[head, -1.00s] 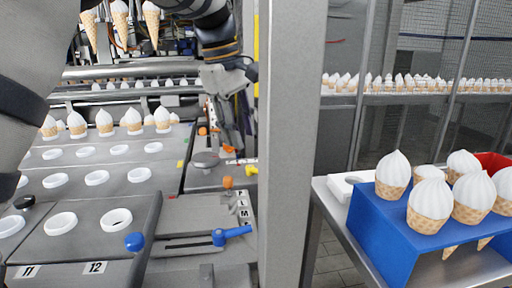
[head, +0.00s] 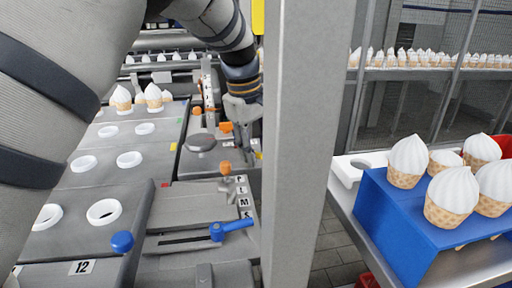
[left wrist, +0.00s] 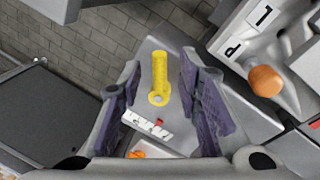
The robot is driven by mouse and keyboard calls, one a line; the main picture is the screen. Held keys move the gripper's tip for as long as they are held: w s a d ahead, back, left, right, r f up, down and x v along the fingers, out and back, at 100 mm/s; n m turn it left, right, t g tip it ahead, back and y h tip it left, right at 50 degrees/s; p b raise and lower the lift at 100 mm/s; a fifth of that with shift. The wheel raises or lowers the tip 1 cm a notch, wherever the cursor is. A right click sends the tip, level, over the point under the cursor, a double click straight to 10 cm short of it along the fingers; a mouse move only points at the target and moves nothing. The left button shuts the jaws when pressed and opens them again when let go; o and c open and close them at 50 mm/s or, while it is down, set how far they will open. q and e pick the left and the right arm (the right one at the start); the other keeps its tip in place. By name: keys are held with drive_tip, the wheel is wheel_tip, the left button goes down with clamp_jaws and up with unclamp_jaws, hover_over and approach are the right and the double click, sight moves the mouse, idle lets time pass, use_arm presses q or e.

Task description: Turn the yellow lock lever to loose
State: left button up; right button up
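The yellow lock lever (left wrist: 160,75) stands out in the left wrist view, pivoting on a grey plate, with its handle pointing up the picture. White lettering and a small red mark lie beside its pivot; I cannot read the lettering. In the head view only a bit of the yellow lever (head: 258,155) shows, beside the grey post. My left gripper (left wrist: 160,95) is open and empty, its two purple-grey pads on either side of the lever in the picture, with no contact visible. In the head view the left gripper (head: 245,135) points down over the machine. My right gripper is not in view.
An orange knob (left wrist: 266,81) sits close to the right finger in the wrist view. A blue lever (head: 232,228) and a blue knob (head: 122,241) are nearer. The grey post (head: 305,150) stands just right of my gripper. A blue stand (head: 400,215) holds several cones.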

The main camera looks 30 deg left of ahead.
use_arm(q)
clamp_jaws()
drive_tip(key=shift+s+a+r+m+p, duration=0.1)
drive_tip(key=shift+s+r+m+p, duration=0.1)
drive_tip(key=shift+m, duration=0.3)
drive_tip(key=shift+s+a+r+m+p, duration=0.1)
drive_tip(key=shift+s+r+m+p, duration=0.1)
drive_tip(key=shift+m, duration=0.3)
drive_tip(key=m, duration=0.1)
drive_tip(key=f+m, duration=0.1)
drive_tip(key=shift+a+m+h, duration=0.3)
drive_tip(key=shift+h, duration=0.1)
drive_tip(key=shift+r, duration=0.1)
unclamp_jaws()
drive_tip(key=v, duration=1.2)
drive_tip(key=shift+w, duration=0.2)
